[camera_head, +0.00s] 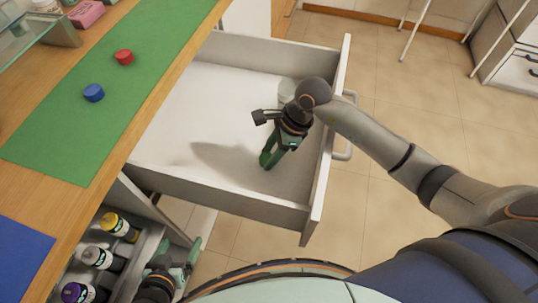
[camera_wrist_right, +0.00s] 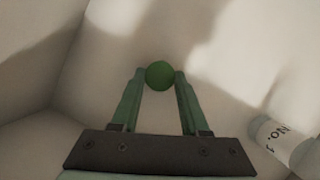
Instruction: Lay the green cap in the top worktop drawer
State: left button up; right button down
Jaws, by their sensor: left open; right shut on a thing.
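The top worktop drawer (camera_head: 180,179) is pulled out, and its white inside is in view. My right gripper (camera_head: 268,161) points down inside the drawer. In the right wrist view, the right gripper (camera_wrist_right: 160,78) is shut on the green cap (camera_wrist_right: 160,74), with the cap between its fingertips. Whether the cap touches the drawer floor I cannot tell. My left gripper (camera_head: 184,260) is open, low beside the worktop's lower edge.
A red cap (camera_head: 124,57) and a blue cap (camera_head: 94,92) sit on the green mat (camera_head: 60,150). Several bottles (camera_head: 103,257) stand below the worktop.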

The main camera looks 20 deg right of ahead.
jog(key=shift+f, duration=0.65)
jog(key=shift+f, duration=0.2)
jog(key=shift+c, duration=2)
grip_release()
jog(key=shift+r, duration=0.1)
jog(key=w+v, duration=0.1)
jog(key=v, duration=1.1)
jog(key=shift+s+r+p, duration=0.15)
jog(key=shift+s+p, duration=0.25)
jog(key=shift+s, duration=0.05)
